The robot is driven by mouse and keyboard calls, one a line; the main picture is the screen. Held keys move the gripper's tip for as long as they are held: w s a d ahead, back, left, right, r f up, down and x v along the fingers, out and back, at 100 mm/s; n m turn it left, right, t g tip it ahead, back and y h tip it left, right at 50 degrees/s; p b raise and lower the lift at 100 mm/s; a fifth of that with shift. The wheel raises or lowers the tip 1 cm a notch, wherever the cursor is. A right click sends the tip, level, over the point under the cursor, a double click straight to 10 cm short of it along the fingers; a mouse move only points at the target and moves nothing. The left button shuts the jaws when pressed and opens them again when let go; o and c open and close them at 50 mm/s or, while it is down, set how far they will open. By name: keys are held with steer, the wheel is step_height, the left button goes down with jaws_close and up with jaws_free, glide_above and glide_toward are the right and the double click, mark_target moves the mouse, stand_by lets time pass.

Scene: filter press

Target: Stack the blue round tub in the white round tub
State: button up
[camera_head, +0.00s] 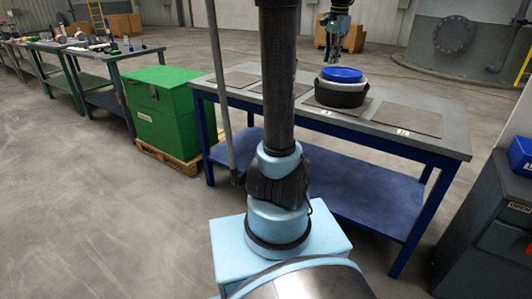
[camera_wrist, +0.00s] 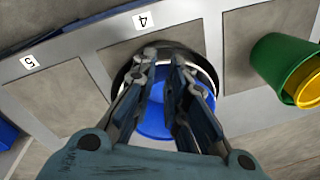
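The blue round tub (camera_head: 342,74) sits inside the white round tub (camera_head: 324,81), only whose pale rim shows. Both are nested in a black round tub (camera_head: 341,97) on a mat of the blue-legged table. In the wrist view the blue tub (camera_wrist: 154,118) lies below and between my fingers, with the white rim (camera_wrist: 207,82) around it and the black rim (camera_wrist: 121,75) outside. My gripper (camera_head: 335,57) hangs just above the tubs, pointing down. In the wrist view my gripper (camera_wrist: 164,56) has its fingertips slightly parted, with nothing seen between them.
An empty mat (camera_head: 407,119) lies right of the stack. A green chest (camera_head: 165,118) stands left of the table; a dark cabinet (camera_head: 485,225) stands at right.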

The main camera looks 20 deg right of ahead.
steer(key=s+a+f+n, duration=0.3)
steer(key=a, duration=0.5)
steer(key=s+a+f+n, duration=0.2)
steer(key=s+a+f, duration=0.15)
steer(key=a, duration=0.35)
steer(key=s+a+f+n, duration=0.3)
steer(key=a+f, duration=0.1)
steer(key=a, duration=0.4)
steer(key=s+a+f+n, duration=0.4)
steer(key=s+a+f, duration=0.1)
steer(key=f, duration=0.3)
steer(key=s+a+f+n+t, duration=0.1)
steer(key=s+a+f+n, duration=0.2)
steer(key=s+a+f, duration=0.2)
steer(key=s+f, duration=0.3)
steer(key=shift+a+f+n, duration=0.25)
steer(key=shift+a+n, duration=0.15)
